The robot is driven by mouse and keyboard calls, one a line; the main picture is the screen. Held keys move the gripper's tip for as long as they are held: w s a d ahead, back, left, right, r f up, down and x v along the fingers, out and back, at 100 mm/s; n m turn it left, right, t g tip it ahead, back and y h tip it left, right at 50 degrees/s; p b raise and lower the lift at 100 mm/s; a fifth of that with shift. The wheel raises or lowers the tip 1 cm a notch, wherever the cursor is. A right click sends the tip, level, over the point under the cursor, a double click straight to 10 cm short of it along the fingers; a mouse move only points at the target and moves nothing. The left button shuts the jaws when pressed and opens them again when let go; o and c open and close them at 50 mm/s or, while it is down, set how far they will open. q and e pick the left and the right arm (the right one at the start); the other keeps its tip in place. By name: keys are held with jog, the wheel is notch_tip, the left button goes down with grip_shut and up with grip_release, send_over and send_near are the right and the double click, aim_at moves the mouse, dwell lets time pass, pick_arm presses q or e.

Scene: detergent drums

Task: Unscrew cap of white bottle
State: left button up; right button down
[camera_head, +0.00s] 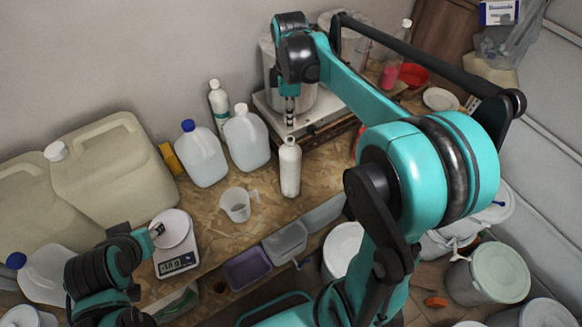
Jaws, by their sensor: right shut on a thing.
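The white bottle (290,172) stands upright near the front edge of the wooden table, with a narrow neck at its top. My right gripper (289,119) points down just above the bottle top, with a small gap showing between them. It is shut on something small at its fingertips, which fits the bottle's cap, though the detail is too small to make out. My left gripper (157,230) is at the lower left, by the plate of the scale; its fingers are too small to tell open from shut.
A white scale (174,246) and a clear measuring cup (236,204) are on the table (205,217). White jugs (246,138) and large beige canisters (115,170) line the wall. A hotplate (309,120) with a steel pot stands behind my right gripper. Drums (499,273) stand at the right.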

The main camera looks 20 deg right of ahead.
jog(key=shift+r, duration=0.3)
jog(key=shift+r+p, duration=1.45)
jog(key=shift+r, duration=0.45)
jog(key=shift+f, duration=0.15)
